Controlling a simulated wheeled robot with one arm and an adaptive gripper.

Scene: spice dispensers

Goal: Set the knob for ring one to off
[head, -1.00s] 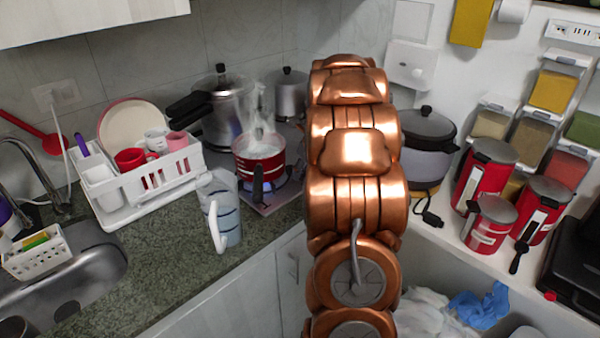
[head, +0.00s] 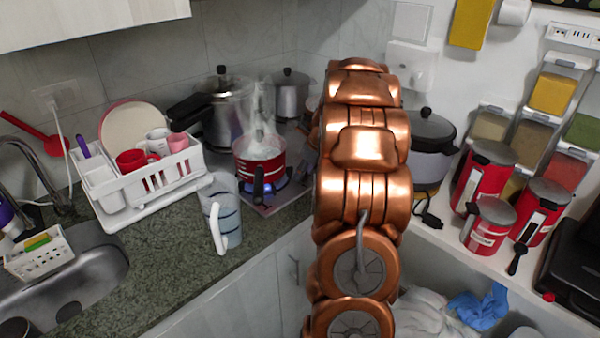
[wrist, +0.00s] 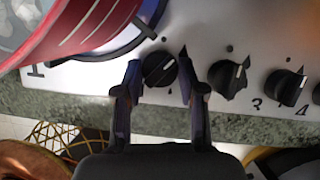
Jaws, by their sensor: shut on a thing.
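In the wrist view my gripper (wrist: 159,72) has its two dark fingers on either side of a black stove knob (wrist: 160,70) and is shut on it. The knob has a pale pointer line; its number is not readable between the fingers. Two more black knobs, a middle one (wrist: 230,81) and a right one (wrist: 289,89), sit to the right on the light panel. The digits 3 and 4 show near them. In the head view a blue flame (head: 278,184) burns under the red pot (head: 260,160). My arm hides the gripper and knobs there.
The red pot's side also fills the upper left of the wrist view (wrist: 75,30), close to the left finger. A clear measuring jug (head: 224,212) stands on the counter left of the stove. A dish rack (head: 150,190) is farther left. Red canisters (head: 485,180) stand at the right.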

